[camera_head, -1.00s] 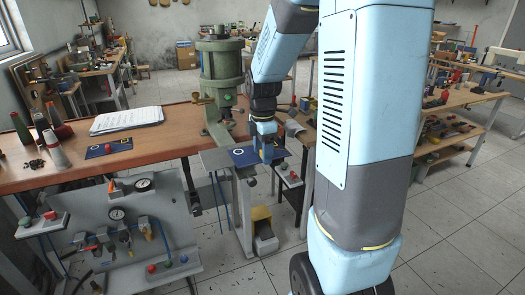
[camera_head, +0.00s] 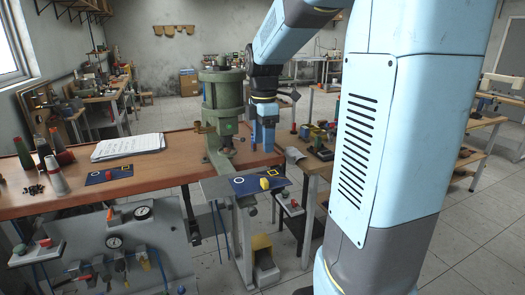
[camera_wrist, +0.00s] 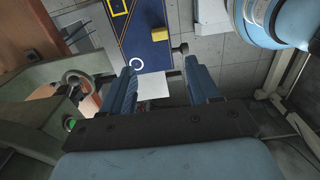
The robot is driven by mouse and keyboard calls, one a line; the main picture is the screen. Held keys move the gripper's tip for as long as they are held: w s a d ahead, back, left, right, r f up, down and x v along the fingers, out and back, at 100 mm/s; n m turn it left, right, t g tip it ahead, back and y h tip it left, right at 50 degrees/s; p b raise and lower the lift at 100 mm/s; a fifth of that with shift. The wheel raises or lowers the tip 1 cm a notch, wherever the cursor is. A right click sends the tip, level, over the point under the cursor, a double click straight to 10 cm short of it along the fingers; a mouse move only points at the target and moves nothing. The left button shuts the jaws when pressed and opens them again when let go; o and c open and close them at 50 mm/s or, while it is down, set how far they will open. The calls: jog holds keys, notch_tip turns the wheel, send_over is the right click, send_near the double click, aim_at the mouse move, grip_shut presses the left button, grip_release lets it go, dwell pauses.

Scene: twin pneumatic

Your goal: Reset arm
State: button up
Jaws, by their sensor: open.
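My gripper (camera_head: 264,140) hangs open and empty above the small press table, beside the green press (camera_head: 222,105). In the wrist view its two blue fingers (camera_wrist: 160,90) stand apart with nothing between them. A dark blue plate (camera_head: 243,185) with a white ring lies on the press table below the fingers. The plate (camera_wrist: 140,38) and yellow piece (camera_wrist: 161,34) also show in the wrist view, apart from the fingers.
The wooden bench (camera_head: 60,199) at left holds papers (camera_head: 127,147), thread cones (camera_head: 45,155) and a second blue plate (camera_head: 106,176). A pneumatic panel (camera_head: 125,255) stands below it. Another bench with small parts (camera_head: 318,140) lies right of my gripper. Tiled floor is open in front.

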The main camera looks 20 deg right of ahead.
jog(key=s+a+r+m+t, duration=0.1)
jog(key=s+a+m+t, duration=0.1)
jog(key=s+m, duration=0.7)
jog(key=s+a+r+m+t, duration=0.1)
jog(key=s+a+m+t, duration=0.2)
jog(key=s+m, duration=0.5)
jog(key=shift+s+a+r+m+t, duration=0.2)
jog(key=shift+s+r+m+t, duration=0.15)
jog(key=shift+s, duration=0.85)
